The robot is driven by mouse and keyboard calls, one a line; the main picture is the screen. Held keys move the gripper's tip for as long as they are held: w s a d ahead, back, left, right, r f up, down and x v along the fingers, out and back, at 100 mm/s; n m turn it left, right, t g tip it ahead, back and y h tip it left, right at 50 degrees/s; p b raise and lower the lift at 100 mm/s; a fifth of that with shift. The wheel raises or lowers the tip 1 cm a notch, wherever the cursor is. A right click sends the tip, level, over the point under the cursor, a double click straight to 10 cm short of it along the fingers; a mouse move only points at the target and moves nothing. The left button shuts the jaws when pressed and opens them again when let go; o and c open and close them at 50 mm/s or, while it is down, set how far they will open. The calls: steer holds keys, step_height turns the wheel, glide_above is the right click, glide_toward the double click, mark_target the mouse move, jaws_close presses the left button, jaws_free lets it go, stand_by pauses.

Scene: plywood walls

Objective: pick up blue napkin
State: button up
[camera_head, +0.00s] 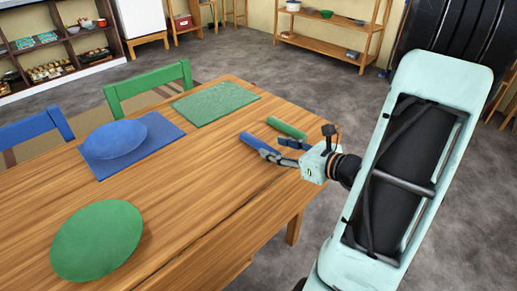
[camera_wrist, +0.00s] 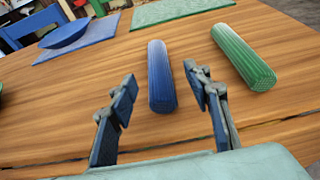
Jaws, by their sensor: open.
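The blue napkin (camera_wrist: 160,78) is a rolled cylinder lying on the wooden table. In the wrist view it lies just beyond and between my fingertips, nearer the right finger. In the head view the blue napkin (camera_head: 259,143) shows just left of my gripper (camera_head: 286,151), partly overlapped by a finger. My gripper (camera_wrist: 160,88) is open and empty, low over the table. A rolled green napkin (camera_wrist: 243,57) lies to the right of the blue one, apart from it; it also shows in the head view (camera_head: 287,127).
The wooden table (camera_head: 190,215) carries a green placemat (camera_head: 215,103), a blue placemat (camera_head: 165,134) with a blue plate (camera_head: 115,139), and a green plate (camera_head: 97,240). Green (camera_head: 150,85) and blue (camera_head: 38,127) chairs stand at the far edge. The table's middle is clear.

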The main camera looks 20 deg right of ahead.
mark_target(264, 144)
steer(key=b+x, duration=0.2)
steer(key=x, duration=0.5)
steer(key=shift+s+a+f, duration=0.1)
steer(key=shift+a, duration=0.05)
steer(key=c, duration=1.1)
